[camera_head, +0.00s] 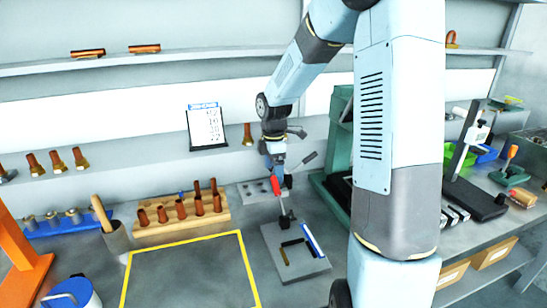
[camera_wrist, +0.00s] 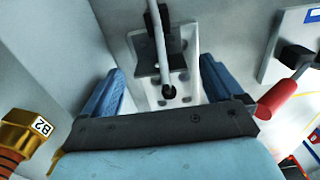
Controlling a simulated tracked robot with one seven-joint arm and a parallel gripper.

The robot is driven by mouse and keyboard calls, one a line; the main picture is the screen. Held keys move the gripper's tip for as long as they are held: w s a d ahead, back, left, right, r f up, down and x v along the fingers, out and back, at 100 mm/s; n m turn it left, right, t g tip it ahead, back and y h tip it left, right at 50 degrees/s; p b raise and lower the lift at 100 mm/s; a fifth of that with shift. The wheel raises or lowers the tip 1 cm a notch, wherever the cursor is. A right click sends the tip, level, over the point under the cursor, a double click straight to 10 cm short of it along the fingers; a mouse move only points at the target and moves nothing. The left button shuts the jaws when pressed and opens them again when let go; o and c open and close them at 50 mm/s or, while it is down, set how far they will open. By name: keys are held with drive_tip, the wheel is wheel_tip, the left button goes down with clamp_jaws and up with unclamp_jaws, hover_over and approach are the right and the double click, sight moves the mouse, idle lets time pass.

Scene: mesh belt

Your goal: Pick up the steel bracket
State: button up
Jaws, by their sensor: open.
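In the wrist view, a pale grey metal piece with holes, which looks like the steel bracket (camera_wrist: 139,52), lies between the two blue fingers of my gripper (camera_wrist: 162,78). In the head view my gripper (camera_head: 277,165) points down near the back of the bench, above a grey plate with holes (camera_head: 252,192). The bracket itself is hard to make out there.
A red-handled lever (camera_head: 276,186) is close to my gripper and shows at right in the wrist view (camera_wrist: 277,100). A grey fixture (camera_head: 270,235) stands in front. A wooden rack (camera_head: 150,232) is at left. A brass fitting (camera_wrist: 20,135) shows at lower left. The yellow-outlined area (camera_head: 190,275) is clear.

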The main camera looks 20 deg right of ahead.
drive_tip(key=shift+f, duration=1.05)
drive_tip(key=c, duration=1.2)
